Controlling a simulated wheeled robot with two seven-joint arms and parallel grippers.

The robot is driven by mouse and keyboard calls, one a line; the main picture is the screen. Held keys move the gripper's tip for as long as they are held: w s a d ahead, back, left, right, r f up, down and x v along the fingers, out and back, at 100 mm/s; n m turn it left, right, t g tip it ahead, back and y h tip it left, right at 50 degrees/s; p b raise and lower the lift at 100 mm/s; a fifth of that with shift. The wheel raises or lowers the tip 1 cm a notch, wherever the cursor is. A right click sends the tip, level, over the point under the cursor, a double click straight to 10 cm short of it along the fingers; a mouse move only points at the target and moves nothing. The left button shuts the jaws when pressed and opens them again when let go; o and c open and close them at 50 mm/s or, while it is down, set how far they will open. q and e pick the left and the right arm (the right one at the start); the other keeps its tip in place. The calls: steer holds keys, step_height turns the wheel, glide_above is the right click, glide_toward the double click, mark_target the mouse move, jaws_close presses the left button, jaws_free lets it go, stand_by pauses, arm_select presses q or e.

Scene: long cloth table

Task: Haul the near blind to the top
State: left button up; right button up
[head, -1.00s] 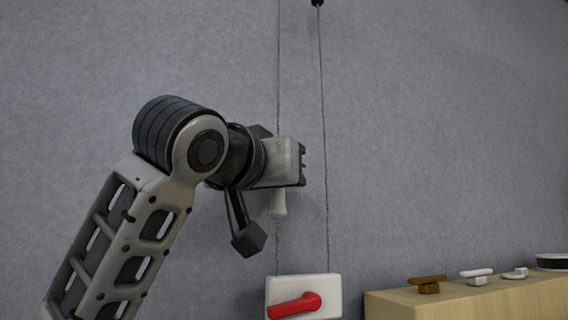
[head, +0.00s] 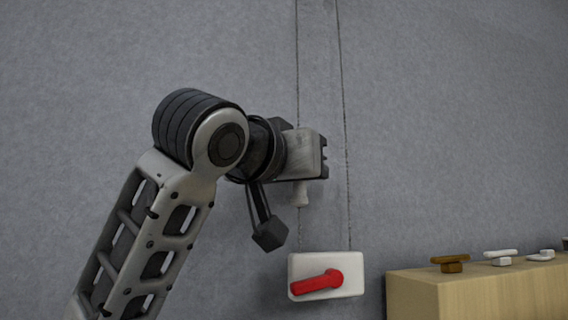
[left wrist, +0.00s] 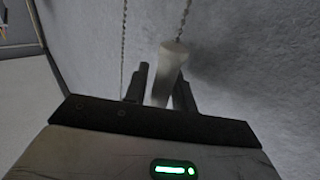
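The pull cord (head: 297,70) hangs down the grey wall and carries a white tapered pull (head: 302,194). A second cord (head: 346,130) hangs just to its right. My left gripper (head: 322,157) is at the pull, whose lower end shows below the fingers. In the left wrist view the pull (left wrist: 172,62) sits between the two fingers (left wrist: 161,90), and the fingers appear shut on it. Below it is a white wall box (head: 352,270) with a red lever (head: 317,283). The blind itself is not in view. My right gripper is not in view.
A wooden ledge (head: 480,293) stands at the lower right. It bears a brown cleat-like piece (head: 451,262) and white ones (head: 501,256). The wall around the cords is otherwise bare.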

arm_select(q)
steer(key=p+v, duration=0.1)
steer(key=v, duration=1.4)
steer(key=shift+s+p, duration=0.3)
steer(key=shift+p, duration=0.05)
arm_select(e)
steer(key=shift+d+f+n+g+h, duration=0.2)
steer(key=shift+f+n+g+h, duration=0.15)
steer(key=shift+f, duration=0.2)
arm_select(q)
steer(key=shift+a, duration=0.1)
